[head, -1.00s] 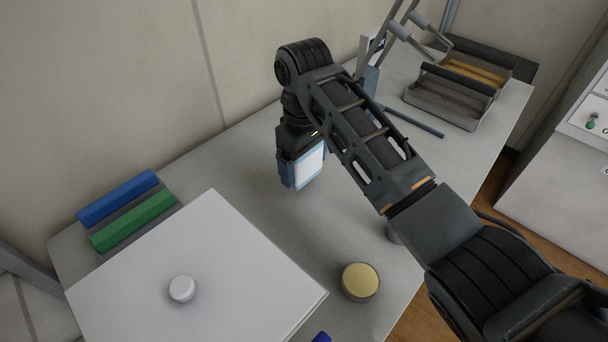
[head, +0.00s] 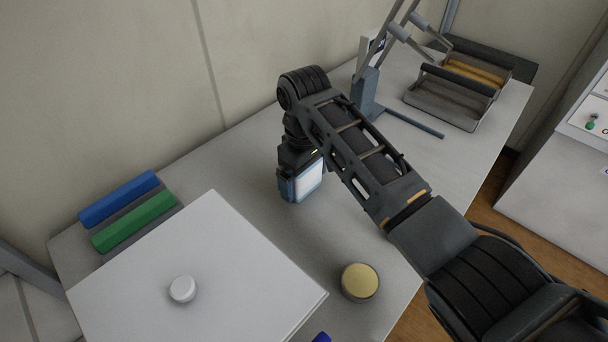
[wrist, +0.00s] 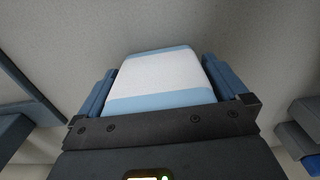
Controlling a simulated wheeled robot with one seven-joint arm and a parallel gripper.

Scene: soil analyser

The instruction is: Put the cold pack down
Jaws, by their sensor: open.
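The cold pack (head: 309,181), white with light blue bands, stands upright near the middle of the grey bench in the head view. In the wrist view the cold pack (wrist: 160,78) fills the space between the two blue fingers. My gripper (head: 299,190) points down over it, with a finger along each side. In the wrist view my gripper (wrist: 160,85) is open around the pack, with the fingers close to its sides. The pack's lower end looks to be at or near the bench top; contact is hard to tell.
A white lidded box (head: 232,262) with a round knob and a yellow-topped jar (head: 360,281) stand in front. Blue (head: 118,199) and green (head: 134,220) bars lie at left. A rod stand (head: 365,92) and metal trays (head: 450,98) are behind at right. Bench around the pack is clear.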

